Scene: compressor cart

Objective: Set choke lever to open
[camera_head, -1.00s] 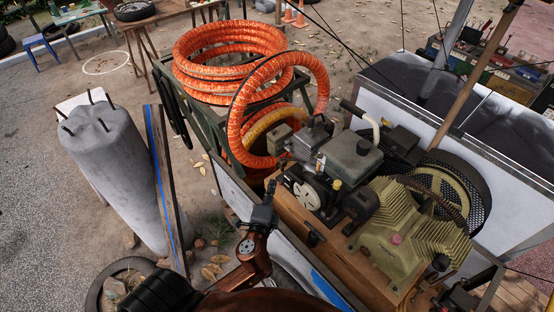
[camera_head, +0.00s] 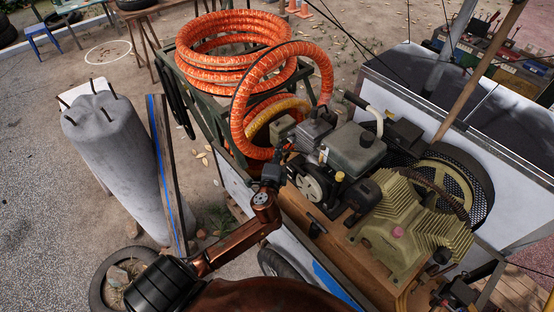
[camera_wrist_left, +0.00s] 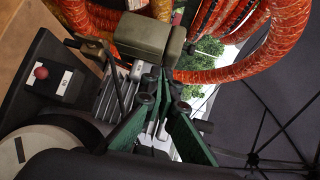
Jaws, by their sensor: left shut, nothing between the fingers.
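The small engine (camera_head: 318,170) sits on the cart's wooden deck, with an olive box (camera_head: 282,127) at its rear left. The olive box also shows at the top of the left wrist view (camera_wrist_left: 143,35). My left gripper (camera_head: 284,152) is at the engine's left side, just below the olive box. In the left wrist view its dark green fingers (camera_wrist_left: 160,78) are together and empty, pointing at metal parts under the box. A thin dark lever-like part (camera_wrist_left: 113,82) stands left of the fingers. I cannot tell if it is the choke lever, or whether the fingers touch anything. My right gripper is out of view.
Orange hose coils (camera_head: 235,55) lie behind the engine, and one loop arches down close to my left gripper. The tan compressor (camera_head: 420,225) and its belt wheel stand to the right. A concrete column (camera_head: 115,160) and a plank stand left of the cart.

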